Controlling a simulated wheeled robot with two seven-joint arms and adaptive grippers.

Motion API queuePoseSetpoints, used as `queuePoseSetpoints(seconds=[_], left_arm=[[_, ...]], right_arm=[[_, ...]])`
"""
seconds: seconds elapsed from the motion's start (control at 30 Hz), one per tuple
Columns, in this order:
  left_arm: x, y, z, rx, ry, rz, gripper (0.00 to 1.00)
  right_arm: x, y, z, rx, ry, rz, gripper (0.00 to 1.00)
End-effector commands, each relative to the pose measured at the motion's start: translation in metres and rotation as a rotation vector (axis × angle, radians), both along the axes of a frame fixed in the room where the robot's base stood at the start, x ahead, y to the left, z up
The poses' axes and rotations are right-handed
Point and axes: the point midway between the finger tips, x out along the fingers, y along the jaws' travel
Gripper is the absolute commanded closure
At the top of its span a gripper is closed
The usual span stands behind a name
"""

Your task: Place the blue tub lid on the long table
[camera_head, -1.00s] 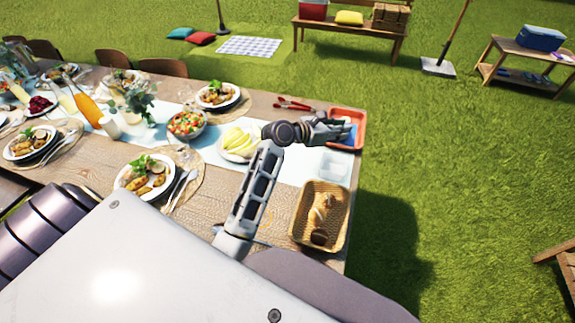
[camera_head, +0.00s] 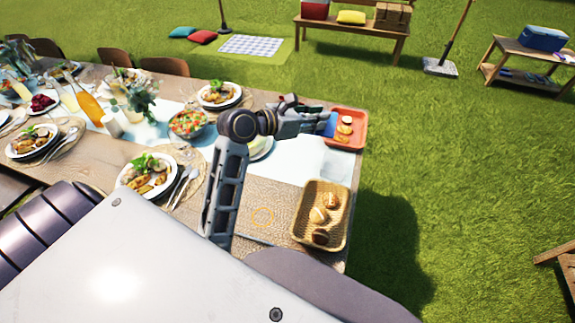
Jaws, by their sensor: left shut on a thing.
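The blue tub lid (camera_head: 329,125) shows as a small blue patch at the fingertips of my left gripper (camera_head: 322,122). The gripper is shut on the lid and holds it by the left part of the orange tray. Most of the lid is hidden by the fingers or seen edge-on, and I cannot tell its height above the tray. The long table (camera_head: 245,200) runs from the left to its end near the tray. My right gripper is not in view.
The orange tray (camera_head: 360,143) holds several food pieces. A wicker basket (camera_head: 340,222) with bread stands at the near right corner. A dinner plate (camera_head: 148,175), a salad bowl (camera_head: 187,124) and a bottle (camera_head: 88,105) stand left.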

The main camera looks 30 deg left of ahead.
Motion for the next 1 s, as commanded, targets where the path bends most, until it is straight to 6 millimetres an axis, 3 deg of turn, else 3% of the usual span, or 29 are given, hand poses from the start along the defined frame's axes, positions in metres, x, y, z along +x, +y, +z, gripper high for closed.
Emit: queuePoseSetpoints(seconds=[0.7, 1.0], left_arm=[[-0.038, 0.012, -0.059, 0.000, 0.001, 0.023, 1.00], [-0.044, 0.012, -0.072, 0.000, -0.001, 0.023, 1.00]], right_arm=[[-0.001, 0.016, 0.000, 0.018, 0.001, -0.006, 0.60], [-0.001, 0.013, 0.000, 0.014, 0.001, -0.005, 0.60]])
